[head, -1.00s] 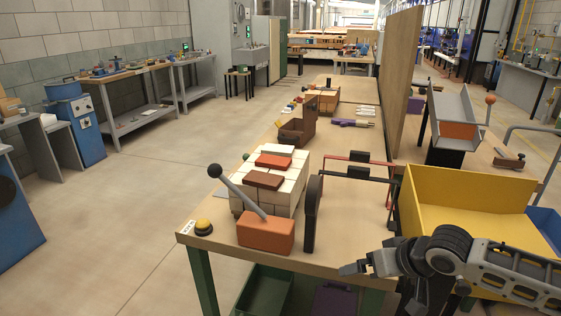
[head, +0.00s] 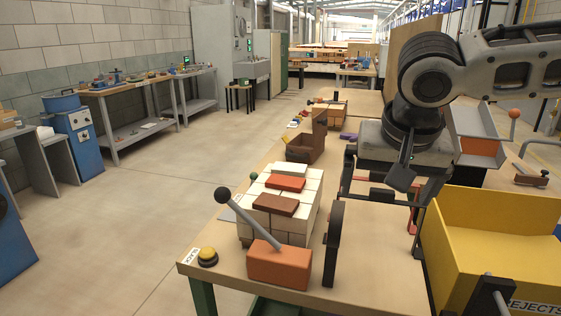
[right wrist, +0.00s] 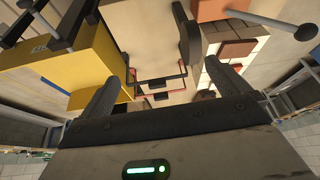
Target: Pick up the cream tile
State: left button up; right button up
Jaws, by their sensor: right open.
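The cream tile (head: 290,168) lies flat at the far end of the top of a stack of cream bricks (head: 310,213). A red-orange tile (head: 286,184) and a brown tile (head: 275,206) lie nearer on the same top. My right gripper (head: 400,182) is to the right of the stack, above the table and apart from the tile. In the right wrist view its fingers (right wrist: 163,62) are spread with nothing between them; the stack shows beyond the right finger, where I cannot clearly pick out the cream tile. My left gripper is not in view.
An orange block with a ball-ended lever (head: 280,265) stands in front of the stack. A dark upright plate (head: 333,245) stands at its right. A yellow rejects bin (head: 490,235) is at the right. A brown open box (head: 305,148) sits behind the stack.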

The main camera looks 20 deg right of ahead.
aim_at(286, 168)
jog(key=i, duration=1.2)
